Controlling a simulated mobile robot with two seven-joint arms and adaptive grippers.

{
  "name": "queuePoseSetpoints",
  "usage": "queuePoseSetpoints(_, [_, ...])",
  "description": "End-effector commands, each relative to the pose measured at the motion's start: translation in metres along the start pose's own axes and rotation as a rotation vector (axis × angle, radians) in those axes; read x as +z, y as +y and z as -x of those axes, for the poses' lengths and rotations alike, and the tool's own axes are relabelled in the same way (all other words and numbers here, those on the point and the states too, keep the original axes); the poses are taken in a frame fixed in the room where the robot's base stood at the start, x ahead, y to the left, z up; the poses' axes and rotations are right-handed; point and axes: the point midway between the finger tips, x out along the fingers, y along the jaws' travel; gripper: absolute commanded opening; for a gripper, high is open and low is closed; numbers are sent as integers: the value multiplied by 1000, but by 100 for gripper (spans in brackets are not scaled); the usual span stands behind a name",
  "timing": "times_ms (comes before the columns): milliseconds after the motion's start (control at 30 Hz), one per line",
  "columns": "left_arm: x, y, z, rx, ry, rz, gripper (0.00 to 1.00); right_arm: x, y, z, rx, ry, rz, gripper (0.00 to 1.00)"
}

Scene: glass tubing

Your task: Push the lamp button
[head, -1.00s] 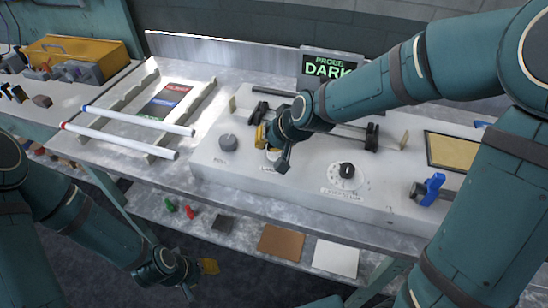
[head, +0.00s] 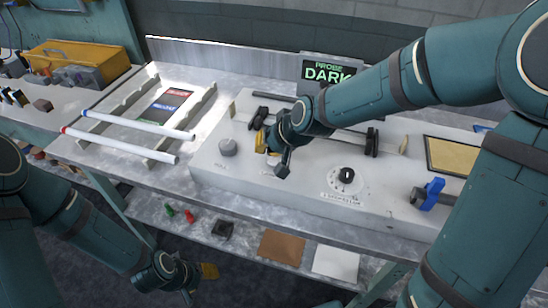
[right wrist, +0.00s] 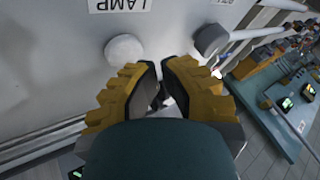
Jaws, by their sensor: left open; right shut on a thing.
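The lamp button is a round pale knob (right wrist: 124,48) beside the "LAMP" label (right wrist: 118,5) in the right wrist view. In the head view, my right gripper (head: 262,141) mostly hides that spot on the pale console (head: 310,185). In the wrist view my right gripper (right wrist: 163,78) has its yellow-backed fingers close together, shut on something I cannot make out. The button lies just beyond the left finger, and I cannot tell whether they touch. My left gripper (head: 207,271) is open, low in front of the bench.
A grey knob (head: 228,146) stands left of the right gripper, and a black dial (head: 346,177) to its right. Glass tubes (head: 120,145) lie on a rack at left. A screen (head: 328,70) reads "PROBE DARK".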

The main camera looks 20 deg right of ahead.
Motion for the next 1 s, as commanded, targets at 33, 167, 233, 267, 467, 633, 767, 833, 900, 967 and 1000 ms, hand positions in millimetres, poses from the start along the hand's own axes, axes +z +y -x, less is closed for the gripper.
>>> queuePoseSetpoints(33, [0,0,0,0,0,0,47,0,0,0,0,0,0,0])
queuePoseSetpoints(167, [0,0,0,0,0,0,47,0,0,0,0,0,0,0])
queuePoseSetpoints(233, [0,0,0,0,0,0,47,0,0,0,0,0,0,0])
queuePoseSetpoints(267, [0,0,0,0,0,0,47,0,0,0,0,0,0,0])
queuePoseSetpoints(467, [0,-2,-5,0,0,0,47,2,2,-4,0,0,0,0])
queuePoseSetpoints(633, [1,-3,-9,0,0,0,47,4,4,-8,0,0,0,0])
queuePoseSetpoints(767, [1,-3,-8,0,0,0,47,4,4,-7,0,0,0,0])
queuePoseSetpoints(833, [1,-3,-8,0,0,0,47,4,4,-7,0,0,0,0])
queuePoseSetpoints(900, [1,-3,-8,0,0,0,47,4,4,-7,0,0,0,0])
queuePoseSetpoints(967, [1,-3,-8,0,0,0,47,4,4,-7,0,0,0,0])
queuePoseSetpoints(1000, [1,-3,-8,0,0,0,47,4,4,-8,0,0,0,0])
